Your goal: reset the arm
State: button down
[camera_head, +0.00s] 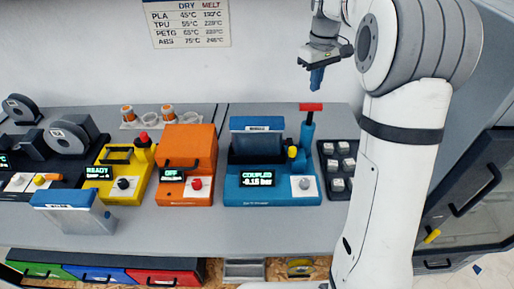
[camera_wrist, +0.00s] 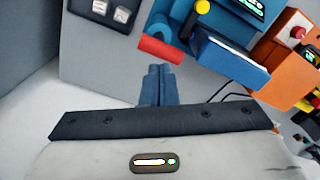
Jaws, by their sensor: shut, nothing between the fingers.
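My gripper (camera_head: 316,80) hangs in the air at the top of the head view, fingers pointing down, above the back of the bench. Its blue fingers are together with nothing between them, and they also show in the wrist view (camera_wrist: 158,78). Below it stands the blue machine (camera_head: 262,180), whose display reads "COUPLED -0.15 bar". A red-topped lever (camera_head: 311,107) rises at the machine's right side. In the wrist view the red lever top (camera_wrist: 161,50) appears just beyond the fingertips, and I cannot tell the exact gap.
An orange machine (camera_head: 186,160) with display "OFF" and a yellow one (camera_head: 122,172) reading "READY" stand left. A dark tray of pale blocks (camera_head: 338,170) sits right of the blue machine. A blue-topped container (camera_head: 72,208) stands at the front left. Bare bench (camera_head: 200,230) lies in front.

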jog(key=s+f+m+t, duration=0.1)
jog(key=s+m, duration=0.2)
jog(key=s, duration=1.2)
jog(key=s+a+f+m+t, duration=0.1)
jog(key=s+f+m+t, duration=0.1)
jog(key=s, duration=1.3)
jog(key=shift+s+a+m, duration=0.25)
jog(key=shift+a+m, duration=0.05)
jog(key=shift+m, duration=0.2)
jog(key=shift+w, duration=0.15)
